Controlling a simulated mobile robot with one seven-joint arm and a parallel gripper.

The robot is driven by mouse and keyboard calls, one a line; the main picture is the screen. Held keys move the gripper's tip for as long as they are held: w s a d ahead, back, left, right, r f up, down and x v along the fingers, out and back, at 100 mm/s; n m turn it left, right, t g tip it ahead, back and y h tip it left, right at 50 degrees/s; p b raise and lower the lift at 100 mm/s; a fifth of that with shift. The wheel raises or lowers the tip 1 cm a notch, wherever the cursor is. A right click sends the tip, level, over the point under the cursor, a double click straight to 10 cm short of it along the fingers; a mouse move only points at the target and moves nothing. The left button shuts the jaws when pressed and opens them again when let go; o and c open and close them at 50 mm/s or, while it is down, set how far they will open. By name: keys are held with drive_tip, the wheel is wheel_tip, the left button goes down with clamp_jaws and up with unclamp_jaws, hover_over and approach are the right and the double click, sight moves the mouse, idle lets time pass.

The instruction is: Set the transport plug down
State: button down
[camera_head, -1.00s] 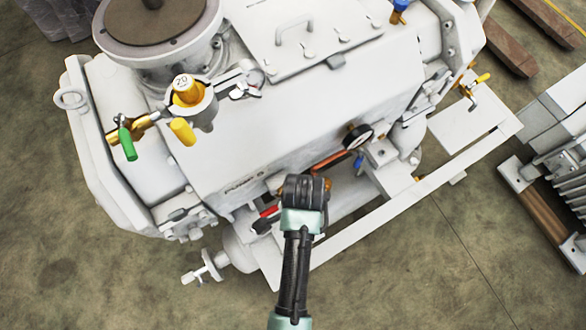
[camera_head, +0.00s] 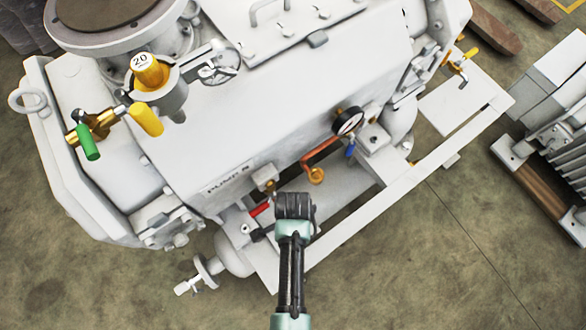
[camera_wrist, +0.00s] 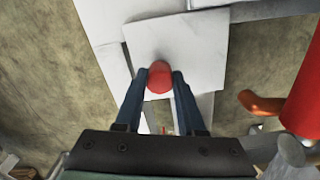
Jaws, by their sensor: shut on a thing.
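My gripper (camera_wrist: 159,77) is shut on a small red rounded plug (camera_wrist: 159,80), seen in the wrist view between the two dark blue fingertips. Below the plug is a pale, flat plate (camera_wrist: 180,40); I cannot tell whether the plug touches it. In the head view my arm reaches up from the bottom middle to the front edge of the white pump (camera_head: 285,125). There the fingers and the plug are hidden behind my wrist.
The pump frame (camera_head: 350,225) runs in front of my wrist's right side. A copper pipe (camera_head: 318,160) and a pressure gauge (camera_head: 348,121) are close by. In the wrist view a large red cylinder (camera_wrist: 307,95) stands close on the right. Bare floor lies at lower right.

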drive_tip(key=shift+f, duration=0.15)
drive_tip(key=c, duration=0.5)
unclamp_jaws()
wheel_tip(320, 180, up, 12)
drive_tip(key=p, duration=0.4)
drive_tip(key=shift+r, duration=0.25)
